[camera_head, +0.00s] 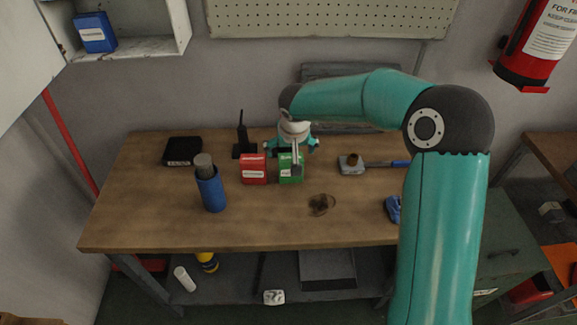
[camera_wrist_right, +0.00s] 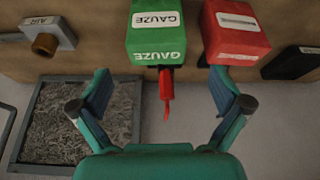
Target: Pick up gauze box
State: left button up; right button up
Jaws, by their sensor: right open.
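The gauze box (camera_head: 291,174) is green with a white label and stands on the wooden bench, right of a red box. My right gripper (camera_head: 293,147) is at the back side of the gauze box in the head view, and part of it hides the box's upper middle. In the right wrist view the gauze box (camera_wrist_right: 157,28) lies ahead of the open gripper (camera_wrist_right: 161,75). The two fingers are spread wide, and nothing is between them except a thin red item seen beyond. My left gripper is not in view.
The red box (camera_head: 254,169) stands close beside the gauze box. A black radio (camera_head: 242,138), a blue flashlight (camera_head: 211,190) and a black box (camera_head: 182,150) are to the left. The front of the bench (camera_head: 270,228) is clear.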

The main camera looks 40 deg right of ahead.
aim_at(291, 157)
jog(key=p+x, duration=0.1)
jog(key=x, duration=0.4)
jog(key=shift+d+f+p, duration=0.2)
jog(key=shift+f+p, duration=0.1)
jog(key=c, duration=1.2)
